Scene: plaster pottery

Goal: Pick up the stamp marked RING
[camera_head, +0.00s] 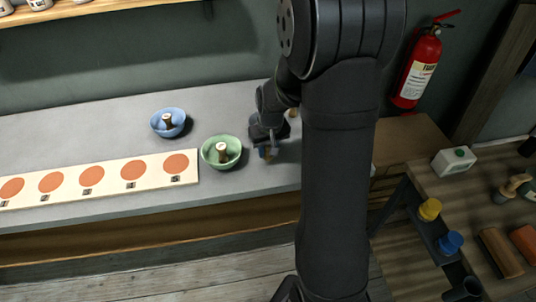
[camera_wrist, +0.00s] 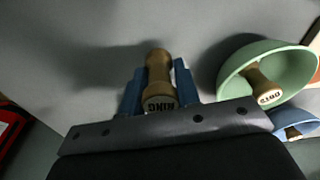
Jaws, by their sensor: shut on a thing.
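The stamp marked RING (camera_wrist: 159,68) is a wooden, waisted handle with a pale end, and the word RING reads on that end in the wrist view. My gripper (camera_wrist: 158,84) has its blue fingers on both sides of the stamp and is shut on it. In the head view my gripper (camera_head: 266,151) is low over the grey counter (camera_head: 100,125), just right of the green bowl. The stamp is largely hidden there, and I cannot tell whether it touches the counter.
The green bowl (camera_head: 210,159) holds another stamp (camera_wrist: 262,86), marked DOTS. A blue bowl (camera_head: 158,124) with a stamp in it stands farther back left. A pale board (camera_head: 72,188) with several terracotta discs lies left. A fire extinguisher (camera_head: 418,68) hangs right.

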